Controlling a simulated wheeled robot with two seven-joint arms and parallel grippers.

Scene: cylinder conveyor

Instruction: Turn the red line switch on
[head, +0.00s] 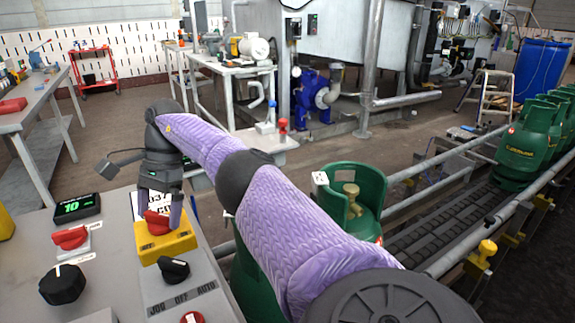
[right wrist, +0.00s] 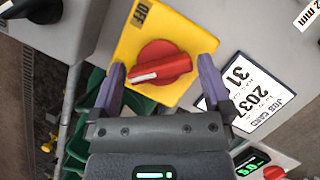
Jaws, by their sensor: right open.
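The red line switch (head: 157,222) is a rotary knob on a yellow plate (head: 165,246) on the grey panel. In the right wrist view the red knob (right wrist: 160,63) has a white pointer mark toward its left end, and "OFF" is printed at the yellow plate's upper left. No "ON" label is visible. My right gripper (head: 158,208) is over the switch with its fingers pointing down. In the right wrist view the right gripper (right wrist: 162,68) is open, one finger on each side of the knob, with gaps to it. My left gripper is not in view.
Nearby are a black selector (head: 173,269) marked JOG OFF AUTO, another red knob (head: 70,238), a black knob (head: 62,285) and a green display (head: 77,207). A job card (right wrist: 250,97) lies beside the plate. Green cylinders (head: 525,145) stand along the conveyor (head: 430,225).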

